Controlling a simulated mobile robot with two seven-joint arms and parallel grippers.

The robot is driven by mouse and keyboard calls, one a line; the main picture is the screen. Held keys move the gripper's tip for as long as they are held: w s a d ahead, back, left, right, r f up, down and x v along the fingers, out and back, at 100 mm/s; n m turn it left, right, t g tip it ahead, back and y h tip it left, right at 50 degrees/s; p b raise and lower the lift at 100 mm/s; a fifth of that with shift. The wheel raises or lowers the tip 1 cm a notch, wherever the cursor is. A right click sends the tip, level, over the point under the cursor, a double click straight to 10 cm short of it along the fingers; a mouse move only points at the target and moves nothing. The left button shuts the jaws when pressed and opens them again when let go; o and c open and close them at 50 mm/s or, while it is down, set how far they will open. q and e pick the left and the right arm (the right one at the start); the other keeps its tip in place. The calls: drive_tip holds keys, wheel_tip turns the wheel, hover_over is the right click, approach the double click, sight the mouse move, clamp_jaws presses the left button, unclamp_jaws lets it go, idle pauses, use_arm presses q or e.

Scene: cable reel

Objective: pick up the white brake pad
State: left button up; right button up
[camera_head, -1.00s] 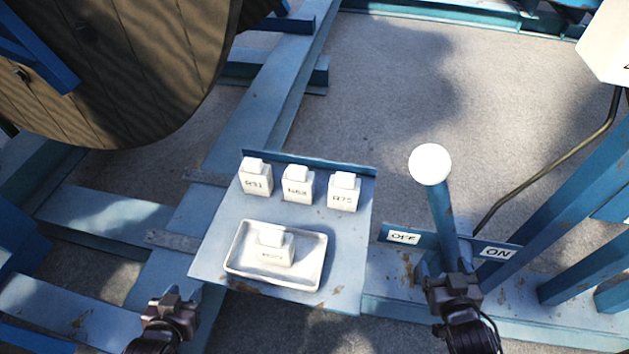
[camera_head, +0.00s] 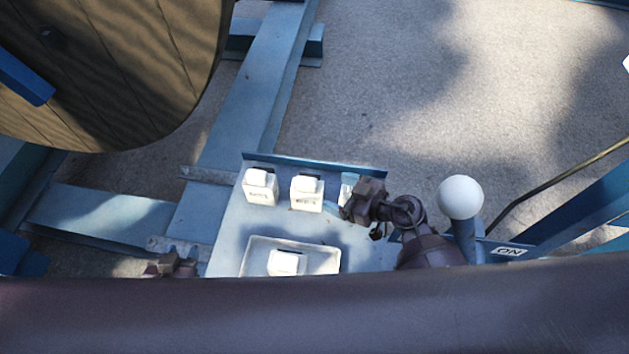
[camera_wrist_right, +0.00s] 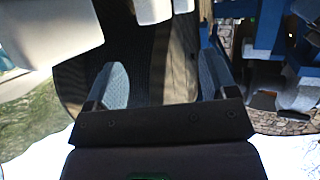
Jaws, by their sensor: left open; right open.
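Two white brake pads, a left one (camera_head: 260,187) and a middle one (camera_head: 306,193), stand upright at the back of the blue shelf plate (camera_head: 228,232). A third white block (camera_head: 347,186) at the right end of that row is mostly hidden behind my right gripper (camera_head: 352,197). Another white pad (camera_head: 286,262) sits in the white tray (camera_head: 335,262), its lower part hidden. My right gripper is open at the row's right end. Its parted fingers (camera_wrist_right: 160,85) show nothing between them, with a white block (camera_wrist_right: 45,35) to their left. My left gripper (camera_head: 170,264) is open, left of the tray.
A lever with a white ball knob (camera_head: 461,197) stands close to the right of my right arm, beside an ON label (camera_head: 509,251). A wooden reel (camera_head: 110,70) fills the upper left. A dark link of mine covers the bottom of the head view.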

sight(310, 183)
drive_tip(key=shift+g, duration=0.3)
drive_tip(key=x, duration=0.5)
drive_tip(key=shift+w+f, duration=0.3)
drive_tip(key=shift+w, duration=0.2)
drive_tip(key=shift+w+a+f, duration=0.15)
drive_tip(key=shift+w, duration=0.05)
drive_tip(key=shift+w+a+f, duration=0.1)
drive_tip(key=shift+w+a, duration=0.05)
drive_tip(key=shift+a, duration=0.25)
use_arm(q)
drive_tip(key=shift+f, duration=0.35)
use_arm(e)
drive_tip(key=shift+x, duration=2.2)
clamp_jaws()
